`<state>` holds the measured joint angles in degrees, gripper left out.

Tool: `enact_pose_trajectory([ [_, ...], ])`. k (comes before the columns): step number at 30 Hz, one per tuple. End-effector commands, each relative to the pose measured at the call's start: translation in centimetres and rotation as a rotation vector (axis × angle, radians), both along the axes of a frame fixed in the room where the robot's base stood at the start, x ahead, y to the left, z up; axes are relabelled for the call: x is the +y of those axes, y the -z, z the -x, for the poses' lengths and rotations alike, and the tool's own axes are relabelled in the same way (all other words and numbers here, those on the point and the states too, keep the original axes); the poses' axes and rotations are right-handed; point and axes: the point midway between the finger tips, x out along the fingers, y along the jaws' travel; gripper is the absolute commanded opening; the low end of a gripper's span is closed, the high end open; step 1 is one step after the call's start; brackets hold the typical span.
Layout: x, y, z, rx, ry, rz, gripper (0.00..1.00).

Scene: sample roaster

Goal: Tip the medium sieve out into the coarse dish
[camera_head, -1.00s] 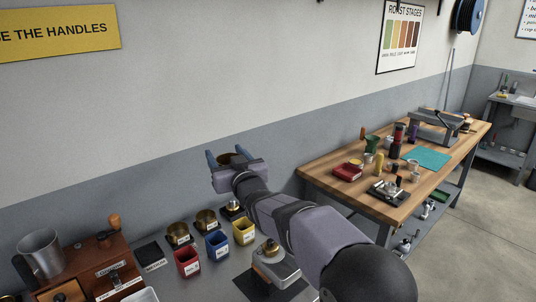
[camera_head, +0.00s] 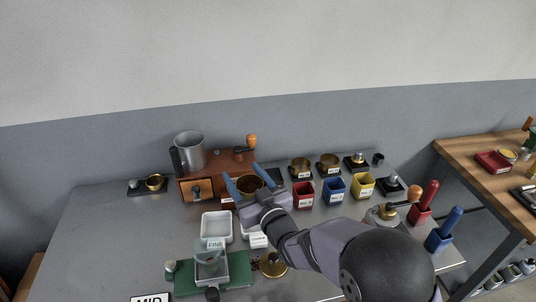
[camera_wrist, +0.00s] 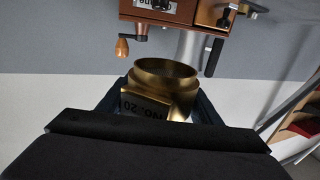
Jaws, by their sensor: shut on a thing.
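My gripper (camera_head: 248,180) is shut on a brass sieve (camera_head: 250,187), held above the steel table in front of the wooden grinder. The sieve also shows between the fingers in the wrist view (camera_wrist: 165,82), its label reading No. 20 upside down. Its round mouth faces the top of that view; I cannot tell its exact tilt or what is inside. A pale dish (camera_head: 244,232) stands below and in front of the gripper, mostly hidden by my arm. The label (camera_head: 258,240) at its front is too small to read surely.
A pale dish (camera_head: 216,222) stands left, by a FINE label. Red (camera_head: 303,195), blue (camera_head: 334,190) and yellow (camera_head: 362,187) bins and brass sieves (camera_head: 300,167) stand right.

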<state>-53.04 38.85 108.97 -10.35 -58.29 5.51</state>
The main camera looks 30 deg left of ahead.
Motion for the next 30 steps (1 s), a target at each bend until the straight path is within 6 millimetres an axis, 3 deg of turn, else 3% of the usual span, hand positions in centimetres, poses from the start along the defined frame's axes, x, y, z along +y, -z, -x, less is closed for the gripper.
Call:
enact_pose_trajectory([
  [7,0.5,0.8,1.8,-0.001,-0.031,0.0,0.32],
  [25,0.4,0.8,1.8,-0.005,-0.031,-0.002,0.32],
  [30,0.4,1.4,1.7,0.074,-0.031,-0.006,0.32],
])
